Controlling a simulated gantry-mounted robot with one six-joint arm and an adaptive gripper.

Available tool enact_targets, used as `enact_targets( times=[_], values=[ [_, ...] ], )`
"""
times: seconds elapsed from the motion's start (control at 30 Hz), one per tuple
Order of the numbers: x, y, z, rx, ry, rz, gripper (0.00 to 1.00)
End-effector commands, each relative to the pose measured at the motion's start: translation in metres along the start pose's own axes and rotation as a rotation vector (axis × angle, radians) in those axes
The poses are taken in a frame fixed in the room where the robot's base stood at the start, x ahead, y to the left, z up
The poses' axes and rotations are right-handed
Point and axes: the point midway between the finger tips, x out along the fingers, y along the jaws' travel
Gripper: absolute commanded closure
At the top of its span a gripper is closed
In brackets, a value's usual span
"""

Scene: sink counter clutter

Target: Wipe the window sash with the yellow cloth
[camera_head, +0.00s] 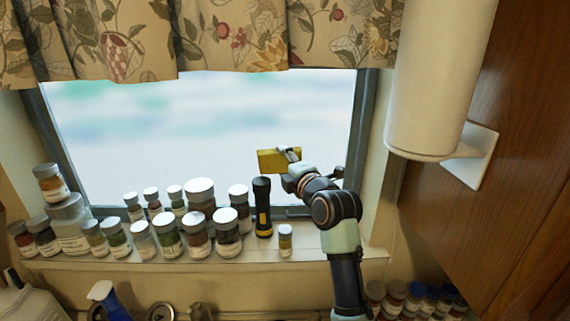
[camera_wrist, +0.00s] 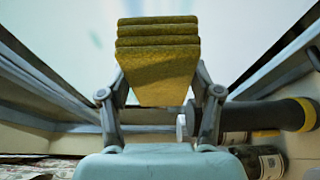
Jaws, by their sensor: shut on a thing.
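The yellow cloth (camera_head: 271,160) is a folded, layered pad held up in front of the window glass. In the wrist view the cloth (camera_wrist: 158,60) sits between the two fingers of my gripper (camera_wrist: 160,98), which is shut on it. In the head view my gripper (camera_head: 288,156) is at the lower right part of the window. The dark window sash (camera_head: 361,115) runs up the right side of the pane and along the bottom. In the wrist view the sash (camera_wrist: 275,68) slants up at right. I cannot tell whether the cloth touches the glass.
A black and yellow flashlight (camera_head: 262,208) stands on the sill (camera_head: 330,252) below the cloth. A small jar (camera_head: 285,240) stands right of it, and several spice jars (camera_head: 168,235) crowd the left. A paper towel roll (camera_head: 430,80) hangs at right; a curtain (camera_head: 230,35) covers the top.

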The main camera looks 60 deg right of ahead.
Motion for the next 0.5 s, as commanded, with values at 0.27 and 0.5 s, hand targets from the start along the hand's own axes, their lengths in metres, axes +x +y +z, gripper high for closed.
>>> enact_targets(
  times=[0.27, 0.5],
  values=[
    [0.0054, -0.0001, 0.0023, 0.000, 0.000, 0.000, 0.64],
    [0.0098, 0.0001, 0.0042, 0.001, 0.000, 0.001, 0.64]
  ],
)
